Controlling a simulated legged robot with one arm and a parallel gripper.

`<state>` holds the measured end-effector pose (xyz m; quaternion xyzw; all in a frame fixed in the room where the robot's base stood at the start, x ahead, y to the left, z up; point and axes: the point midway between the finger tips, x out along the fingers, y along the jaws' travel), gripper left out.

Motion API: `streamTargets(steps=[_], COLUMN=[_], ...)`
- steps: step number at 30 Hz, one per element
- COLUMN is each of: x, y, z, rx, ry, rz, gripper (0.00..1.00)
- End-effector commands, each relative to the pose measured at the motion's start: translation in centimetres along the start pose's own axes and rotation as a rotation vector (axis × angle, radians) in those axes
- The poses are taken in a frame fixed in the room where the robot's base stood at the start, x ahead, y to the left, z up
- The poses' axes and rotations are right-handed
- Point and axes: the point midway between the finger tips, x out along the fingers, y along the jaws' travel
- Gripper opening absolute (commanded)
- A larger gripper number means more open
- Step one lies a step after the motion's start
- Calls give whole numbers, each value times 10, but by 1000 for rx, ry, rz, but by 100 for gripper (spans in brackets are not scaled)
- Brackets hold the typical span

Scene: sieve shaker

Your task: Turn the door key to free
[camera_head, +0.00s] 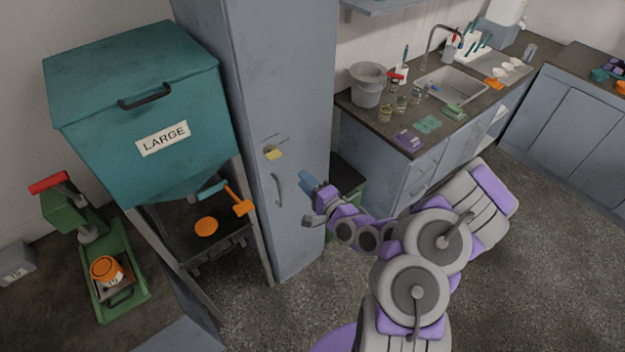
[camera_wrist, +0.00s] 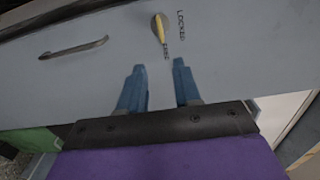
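The yellow door key (camera_head: 274,154) sits on the front of the tall grey cabinet (camera_head: 262,70), above its curved handle (camera_head: 279,190). In the wrist view the key (camera_wrist: 160,29) stands in a round lock, with the words "LOCKED" (camera_wrist: 181,26) and, less clearly, "FREE" (camera_wrist: 166,48) beside it. The key's yellow grip lies nearer the "FREE" mark side. My gripper (camera_wrist: 160,75) is open and empty, its blue fingers apart and short of the key. In the head view my gripper (camera_head: 308,183) is right of the handle, below the key.
A teal bin marked "LARGE" (camera_head: 140,105) stands left of the cabinet. A counter with a sink (camera_head: 452,87), a grey bucket (camera_head: 369,84) and small jars is at the right. A green bin (camera_head: 346,190) is behind my gripper. The floor in front is open.

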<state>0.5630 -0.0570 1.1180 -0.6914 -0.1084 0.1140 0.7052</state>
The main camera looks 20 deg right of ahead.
Motion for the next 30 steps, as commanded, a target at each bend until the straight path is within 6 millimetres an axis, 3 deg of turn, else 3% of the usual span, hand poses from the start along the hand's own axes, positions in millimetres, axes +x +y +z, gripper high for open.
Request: streamTargets(steps=[9, 30], x=[-24, -24], y=[2, 4], z=[-2, 2], rx=[-2, -21], ry=[3, -12], rz=[-1, 19], gripper=[33, 33])
